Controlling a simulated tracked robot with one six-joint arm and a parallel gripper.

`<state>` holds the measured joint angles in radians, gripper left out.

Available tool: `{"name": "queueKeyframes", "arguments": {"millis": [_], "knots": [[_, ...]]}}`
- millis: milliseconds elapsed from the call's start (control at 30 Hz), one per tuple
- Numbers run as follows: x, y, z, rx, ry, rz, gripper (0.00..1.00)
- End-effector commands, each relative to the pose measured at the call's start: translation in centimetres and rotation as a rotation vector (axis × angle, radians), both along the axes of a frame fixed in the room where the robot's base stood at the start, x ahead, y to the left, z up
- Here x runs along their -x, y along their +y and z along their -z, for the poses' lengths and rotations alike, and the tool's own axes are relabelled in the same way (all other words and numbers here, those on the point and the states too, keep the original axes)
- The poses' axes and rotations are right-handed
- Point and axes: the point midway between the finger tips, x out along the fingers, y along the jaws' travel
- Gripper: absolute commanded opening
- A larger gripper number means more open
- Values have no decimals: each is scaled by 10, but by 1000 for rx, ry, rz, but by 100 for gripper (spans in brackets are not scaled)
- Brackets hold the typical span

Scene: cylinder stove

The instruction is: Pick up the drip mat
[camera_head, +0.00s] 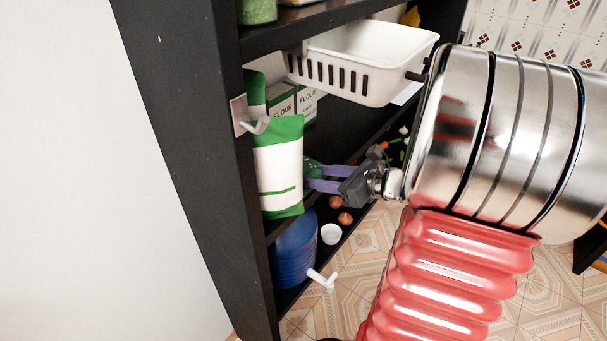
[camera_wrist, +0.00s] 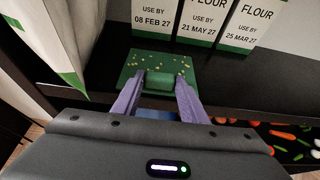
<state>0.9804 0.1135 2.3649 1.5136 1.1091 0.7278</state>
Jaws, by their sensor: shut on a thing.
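The drip mat (camera_wrist: 160,64) is a green, roughly square piece with small yellow dots, seen in the wrist view just past my fingertips. My gripper (camera_wrist: 160,83) is shut on it, with purple fingers on both sides of a raised green part at its near edge. The mat is at the shelf's front, before the flour boxes; whether it touches the shelf is unclear. In the head view my gripper (camera_head: 310,177) reaches in from the right, and only a bit of the green mat (camera_head: 314,166) shows beside the white and green bag.
Flour boxes (camera_wrist: 202,18) stand behind the mat. A white and green bag (camera_head: 279,168) stands close on the left. A white basket (camera_head: 365,60) hangs above. Below are a blue container (camera_head: 293,250) with a tap, a white cup (camera_head: 331,234) and vegetables (camera_wrist: 290,135).

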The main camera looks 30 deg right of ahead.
Motion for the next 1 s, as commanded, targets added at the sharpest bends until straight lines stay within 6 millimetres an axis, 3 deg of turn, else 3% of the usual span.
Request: {"name": "queueKeyframes", "arguments": {"millis": [233, 633, 1000], "knots": [[0, 0, 0, 0, 0, 0, 16], [2, -1, -6, 3, -2, 0, 15], [3, -1, -53, 5, -3, -1, 15]]}}
